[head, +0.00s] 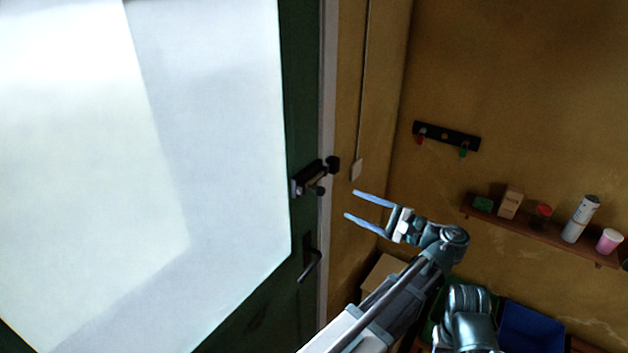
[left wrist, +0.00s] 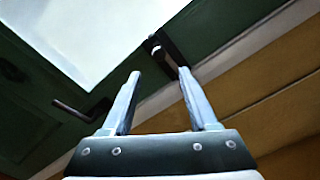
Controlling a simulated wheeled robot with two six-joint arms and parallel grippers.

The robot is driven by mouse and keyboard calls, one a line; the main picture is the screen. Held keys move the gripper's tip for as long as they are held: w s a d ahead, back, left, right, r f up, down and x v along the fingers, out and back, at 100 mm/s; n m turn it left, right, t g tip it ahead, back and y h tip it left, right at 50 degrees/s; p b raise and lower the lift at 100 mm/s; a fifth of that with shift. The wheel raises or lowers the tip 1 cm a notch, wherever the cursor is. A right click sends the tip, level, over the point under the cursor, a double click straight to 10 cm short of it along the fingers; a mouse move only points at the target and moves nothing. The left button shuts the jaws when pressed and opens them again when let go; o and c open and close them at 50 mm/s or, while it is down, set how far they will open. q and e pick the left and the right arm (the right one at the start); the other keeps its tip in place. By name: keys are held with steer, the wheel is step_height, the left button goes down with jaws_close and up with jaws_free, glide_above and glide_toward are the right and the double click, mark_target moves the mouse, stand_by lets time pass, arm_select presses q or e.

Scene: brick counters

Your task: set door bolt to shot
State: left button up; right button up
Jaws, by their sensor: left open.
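The door bolt (head: 310,177) is a dark fitting with a small knob near the edge of the green door (head: 299,110). A dark rounded piece (head: 333,165) sits at its right end, by the pale frame. I cannot tell how far the bar reaches into it. The bolt also shows in the left wrist view (left wrist: 157,46), beyond my fingertips. My left gripper (head: 350,203) is open and empty, to the right of the bolt and slightly lower in the head view, apart from it. It also shows in the left wrist view (left wrist: 158,73). My right gripper is not in view.
A dark door handle (head: 311,266) is below the bolt. A shelf (head: 540,236) with several small items and a hook rack (head: 446,136) are on the right wall. A blue bin (head: 530,330) and a cardboard box (head: 380,273) stand low down. A thin conduit runs to a switch (head: 356,169).

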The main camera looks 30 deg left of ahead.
mark_target(313, 189)
arm_select(q)
steer(key=a, duration=0.9)
steer(key=w+a, duration=0.1)
steer(key=a, duration=0.3)
steer(key=shift+a, duration=0.35)
jaws_close()
steer(key=shift+f, duration=0.1)
stand_by(0.8)
